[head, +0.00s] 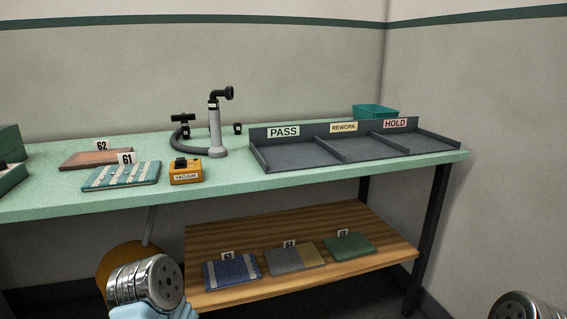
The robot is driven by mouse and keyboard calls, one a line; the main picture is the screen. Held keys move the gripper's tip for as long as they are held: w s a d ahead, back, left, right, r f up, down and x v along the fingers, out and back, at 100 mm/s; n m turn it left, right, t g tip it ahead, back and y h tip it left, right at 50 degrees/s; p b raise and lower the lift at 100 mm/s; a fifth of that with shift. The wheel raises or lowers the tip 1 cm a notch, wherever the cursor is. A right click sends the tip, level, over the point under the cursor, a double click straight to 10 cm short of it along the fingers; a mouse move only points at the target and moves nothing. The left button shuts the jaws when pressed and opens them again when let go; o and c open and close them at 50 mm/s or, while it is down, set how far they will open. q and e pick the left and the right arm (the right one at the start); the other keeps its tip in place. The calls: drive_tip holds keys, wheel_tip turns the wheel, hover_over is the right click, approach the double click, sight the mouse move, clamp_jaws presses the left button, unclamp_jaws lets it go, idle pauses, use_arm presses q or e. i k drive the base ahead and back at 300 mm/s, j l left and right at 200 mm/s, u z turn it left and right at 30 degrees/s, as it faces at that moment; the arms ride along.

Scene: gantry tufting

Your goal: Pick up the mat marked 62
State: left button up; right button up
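The mat marked 62 (85,160) is a flat, reddish-brown mat lying on the left part of the green bench top. Its white tag with 62 (101,145) stands up at its back edge. The mat marked 61 (108,178), teal with pale stripes, lies just in front of it, and its tag hides a little of the right end of mat 62. Two rounded metal parts of my arms show at the bottom edge, one left of centre and one at the right corner. Neither gripper's fingers show, and nothing is seen touching mat 62.
An orange vacuum box (186,177) and a grey post with a hose (215,130) stand right of the mats. A grey tray (295,154) marked PASS, REWORK and HOLD fills the bench's right. Several mats lie on the wooden shelf (375,259) below. Dark green blocks (11,145) stand far left.

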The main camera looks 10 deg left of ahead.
sight(103, 155)
drive_tip(key=u, duration=1.5)
